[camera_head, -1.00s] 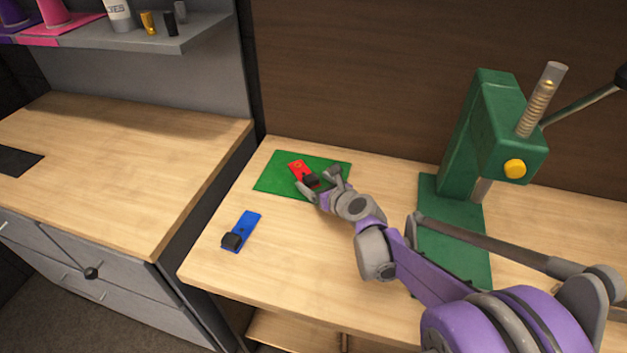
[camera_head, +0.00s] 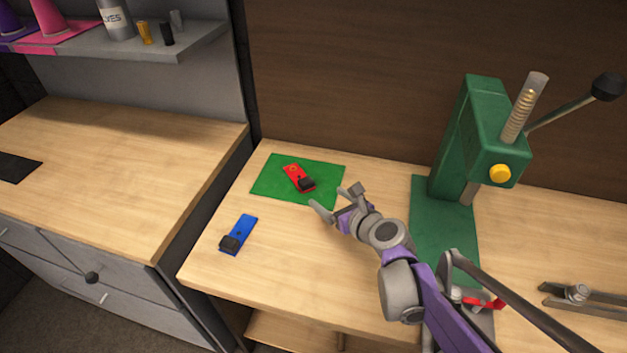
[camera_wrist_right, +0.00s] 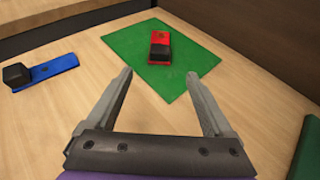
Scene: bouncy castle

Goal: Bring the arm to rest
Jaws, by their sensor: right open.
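My right gripper (camera_head: 337,203) is open and empty above the table, just right of the green mat (camera_head: 267,184). Its two fingers also show spread apart in the right wrist view (camera_wrist_right: 160,88). A red piece with a black block on it (camera_head: 294,174) lies on the green mat, apart from the fingers. It also shows in the right wrist view (camera_wrist_right: 160,37), beyond the fingertips. My left gripper is not in view.
A blue piece with a black block (camera_head: 242,229) lies on the wooden table (camera_head: 290,270) left of my gripper. A green press (camera_head: 492,135) with a lever stands at the right. A grey metal part (camera_head: 580,295) lies right of it. A second wooden counter (camera_head: 120,170) is at the left.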

